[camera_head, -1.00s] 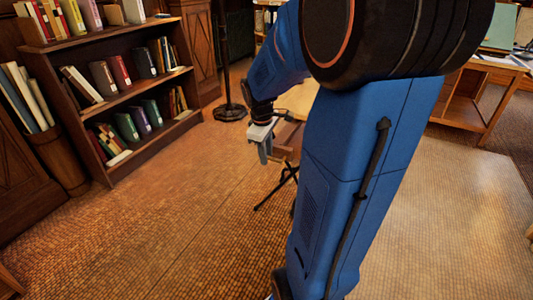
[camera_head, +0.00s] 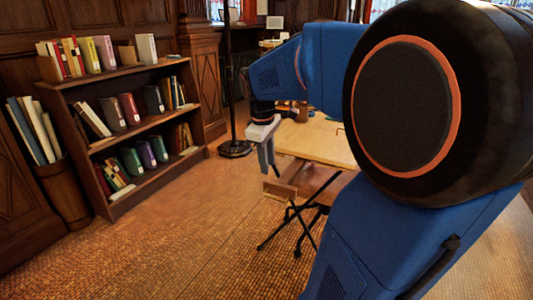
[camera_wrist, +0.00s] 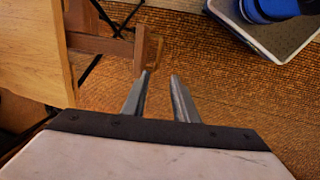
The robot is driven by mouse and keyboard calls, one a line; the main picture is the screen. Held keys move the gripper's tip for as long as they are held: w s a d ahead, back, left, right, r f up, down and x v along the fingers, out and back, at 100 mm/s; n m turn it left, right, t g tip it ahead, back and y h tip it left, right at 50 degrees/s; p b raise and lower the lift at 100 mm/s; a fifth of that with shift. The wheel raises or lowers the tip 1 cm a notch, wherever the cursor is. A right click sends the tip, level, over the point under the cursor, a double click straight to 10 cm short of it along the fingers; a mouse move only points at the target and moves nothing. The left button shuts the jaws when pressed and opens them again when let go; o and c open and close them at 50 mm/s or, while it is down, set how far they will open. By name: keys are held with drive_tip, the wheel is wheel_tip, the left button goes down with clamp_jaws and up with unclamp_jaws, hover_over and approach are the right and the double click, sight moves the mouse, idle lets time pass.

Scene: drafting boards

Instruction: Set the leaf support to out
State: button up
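A light wooden drafting table (camera_head: 325,145) stands behind and to the right of my gripper in the head view, partly hidden by my arm. Its top also shows at the left of the wrist view (camera_wrist: 30,50). A brown wooden bar with an upright end piece (camera_wrist: 142,48), apparently the leaf support, sticks out from the table's edge. In the head view, wooden framing (camera_head: 285,188) shows under the tabletop; I cannot tell its setting. My gripper (camera_wrist: 160,77) is open and empty, its fingertips close to the bar's end in the picture. It points down beside the table in the head view (camera_head: 267,172).
A bookcase (camera_head: 135,90) with several books stands at the left, next to a bin of rolls (camera_head: 60,190). A dark pole stand (camera_head: 234,150) is behind. Thin black legs (camera_head: 290,225) stand under the table. The floor (camera_head: 190,245) in front is clear.

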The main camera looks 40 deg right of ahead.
drive_tip(key=shift+s+a+r, duration=0.1)
drive_tip(key=shift+a+r, duration=0.05)
drive_tip(key=shift+r, duration=0.65)
drive_tip(key=shift+a+r, duration=0.1)
drive_tip(key=shift+r, duration=0.7)
